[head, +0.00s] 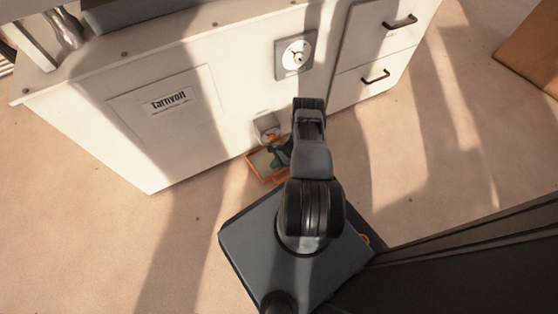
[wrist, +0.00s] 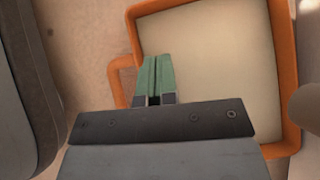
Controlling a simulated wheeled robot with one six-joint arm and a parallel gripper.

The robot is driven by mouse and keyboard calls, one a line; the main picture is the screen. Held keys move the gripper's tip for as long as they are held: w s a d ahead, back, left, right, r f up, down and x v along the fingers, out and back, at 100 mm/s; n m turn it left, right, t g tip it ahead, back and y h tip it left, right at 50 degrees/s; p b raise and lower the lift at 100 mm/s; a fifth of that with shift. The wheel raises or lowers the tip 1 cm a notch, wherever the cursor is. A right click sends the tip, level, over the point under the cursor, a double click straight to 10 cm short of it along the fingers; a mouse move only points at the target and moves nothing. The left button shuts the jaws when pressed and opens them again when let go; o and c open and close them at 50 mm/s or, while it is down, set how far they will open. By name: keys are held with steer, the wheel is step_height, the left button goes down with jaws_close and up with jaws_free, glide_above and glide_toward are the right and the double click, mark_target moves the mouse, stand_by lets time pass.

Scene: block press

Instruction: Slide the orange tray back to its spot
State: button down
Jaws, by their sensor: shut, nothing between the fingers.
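The orange tray (head: 254,169) sits low by the foot of the white machine in the head view, partly hidden behind my arm. In the wrist view the orange tray (wrist: 284,60) shows a raised orange rim, a pale inner floor and an orange handle loop on its left side. My gripper (wrist: 154,62) has green fingertips pressed together with nothing between them. In the picture the fingertips overlap the tray's left rim beside the handle loop. Whether they touch it I cannot tell. In the head view my gripper is mostly hidden by my arm.
The white machine (head: 181,125) with a "Tarnvolt" label stands behind the tray. It carries a round gauge (head: 295,54) and drawers with dark handles (head: 376,76). A brown box (head: 530,50) stands at the upper right. The floor (head: 440,150) to the right is clear.

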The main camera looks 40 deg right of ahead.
glide_above(264, 177)
steer(key=d, duration=0.2)
steer(key=shift+s+a+f+b, duration=0.15)
steer(key=shift+f+b, duration=0.15)
steer(key=shift+f, duration=0.55)
steer(key=shift+a, duration=0.7)
